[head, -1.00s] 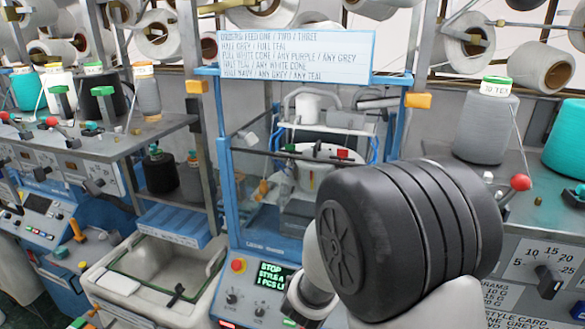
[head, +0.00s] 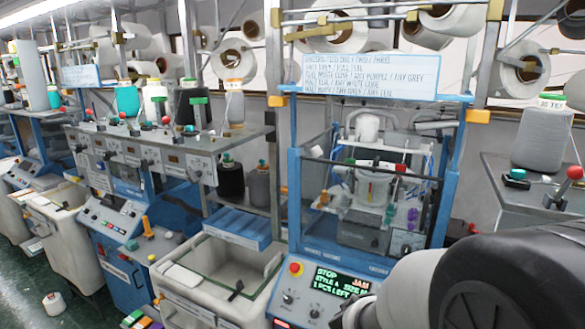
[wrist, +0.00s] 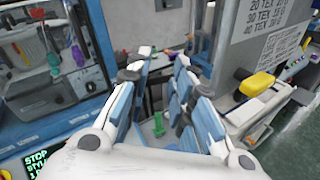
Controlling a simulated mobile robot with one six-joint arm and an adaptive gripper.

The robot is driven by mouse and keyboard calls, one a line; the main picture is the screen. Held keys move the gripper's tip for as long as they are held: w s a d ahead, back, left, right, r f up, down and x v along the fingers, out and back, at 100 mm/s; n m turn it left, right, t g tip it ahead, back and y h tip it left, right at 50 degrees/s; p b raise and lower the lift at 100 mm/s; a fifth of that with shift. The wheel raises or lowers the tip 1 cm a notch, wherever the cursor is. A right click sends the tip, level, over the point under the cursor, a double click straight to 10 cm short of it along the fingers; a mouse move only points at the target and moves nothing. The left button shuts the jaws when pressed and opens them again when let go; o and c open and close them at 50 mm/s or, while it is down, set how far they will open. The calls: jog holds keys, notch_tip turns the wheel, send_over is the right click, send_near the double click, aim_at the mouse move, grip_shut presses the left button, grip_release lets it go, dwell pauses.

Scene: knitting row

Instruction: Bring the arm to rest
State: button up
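My gripper (wrist: 163,60) shows in the wrist view with its two blue-and-white fingers apart and nothing held between them. A small green part (wrist: 158,124) shows through the gap, and I cannot tell how far beyond the fingers it is. In the head view my dark and grey arm (head: 510,285) fills the lower right corner. My gripper itself is out of that view.
The blue-framed knitting machine (head: 292,190) stands centre right, its display (head: 342,281) reading STOP and JAM. A grey bin (head: 190,312) stands beside it. Yarn cones include a grey one (head: 542,138) at right. A white cone (head: 54,303) lies on the green floor.

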jog(key=s+f+m+g+y+b, duration=0.25)
jog(key=s+f+m, duration=0.2)
jog(key=s, duration=0.25)
jog(key=s+a+f+m+g+y+b, duration=0.1)
jog(key=s+f+m+g+b, duration=0.15)
jog(key=s+m, duration=0.35)
jog(key=s+f+m+g+y+b, duration=0.2)
jog(key=s+f+m+b, duration=0.15)
jog(key=s, duration=0.45)
jog(key=s+a+f+m+t+y+b, duration=0.1)
jog(key=s+a+f+m+y+b, duration=0.1)
jog(key=a, duration=0.6)
jog(key=s+a+f+m+t+y+b, duration=0.1)
jog(key=s+a+f+m+y+b, duration=0.1)
jog(key=a, duration=0.6)
notch_tip(320, 180, down, 3)
jog(key=m+y+b, duration=0.1)
jog(key=m+y, duration=0.2)
jog(key=y, duration=0.1)
jog(key=shift+r+t, duration=0.15)
jog(key=shift+t, duration=0.25)
jog(key=shift+s+y, duration=0.15)
jog(key=shift+y, duration=0.1)
